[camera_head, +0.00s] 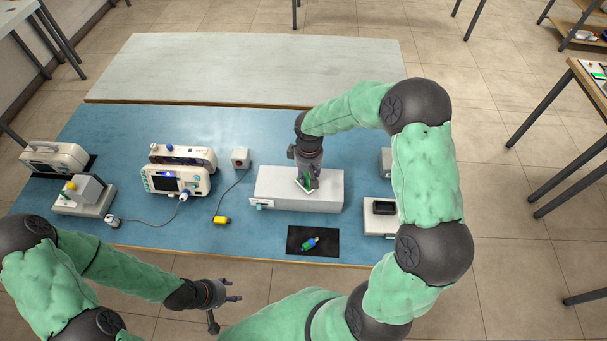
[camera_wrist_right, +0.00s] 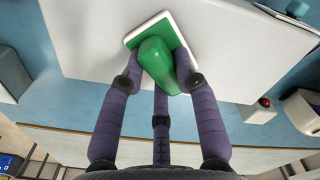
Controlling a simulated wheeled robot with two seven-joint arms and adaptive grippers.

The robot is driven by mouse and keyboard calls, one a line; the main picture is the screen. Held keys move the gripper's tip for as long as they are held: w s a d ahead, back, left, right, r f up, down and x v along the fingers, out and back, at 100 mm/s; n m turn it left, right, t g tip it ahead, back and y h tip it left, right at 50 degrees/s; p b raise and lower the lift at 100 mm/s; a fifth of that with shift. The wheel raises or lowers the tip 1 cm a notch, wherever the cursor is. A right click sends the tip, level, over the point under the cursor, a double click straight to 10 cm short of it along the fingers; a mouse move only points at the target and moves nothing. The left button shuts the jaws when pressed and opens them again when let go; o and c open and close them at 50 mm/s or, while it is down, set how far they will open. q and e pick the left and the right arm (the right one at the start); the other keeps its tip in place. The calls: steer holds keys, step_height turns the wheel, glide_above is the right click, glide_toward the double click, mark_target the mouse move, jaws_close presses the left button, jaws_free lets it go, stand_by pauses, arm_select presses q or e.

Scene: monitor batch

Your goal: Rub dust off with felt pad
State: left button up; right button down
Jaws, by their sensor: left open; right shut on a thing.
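The felt pad (camera_head: 302,185) has a green handle on a green-topped plate with a white edge. My right gripper (camera_head: 307,178) is shut on its handle, above the top of a long white box (camera_head: 325,192) on the blue table. In the right wrist view the felt pad (camera_wrist_right: 134,38) lies over the box's pale surface (camera_wrist_right: 85,40); I cannot tell whether it touches. No dust can be made out. My left gripper (camera_head: 228,304) is open and empty, in front of the table's near edge.
On the blue table (camera_head: 120,140) stand a monitor (camera_head: 178,182) with a cable, a small red-button box (camera_head: 240,158), a yellow plug (camera_head: 221,220) and a device (camera_head: 378,224) at right. A black mat (camera_head: 328,250) holds a small green-blue item (camera_head: 309,243). The pale rear surface (camera_head: 240,70) is bare.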

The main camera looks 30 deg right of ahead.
steer(key=shift+s+d+r, duration=0.1)
steer(key=shift+s+d, duration=0.2)
steer(key=shift+d, duration=0.25)
step_height(320, 180, up, 7)
steer(key=p, duration=0.4)
steer(key=shift+p, duration=0.4)
stand_by(0.3)
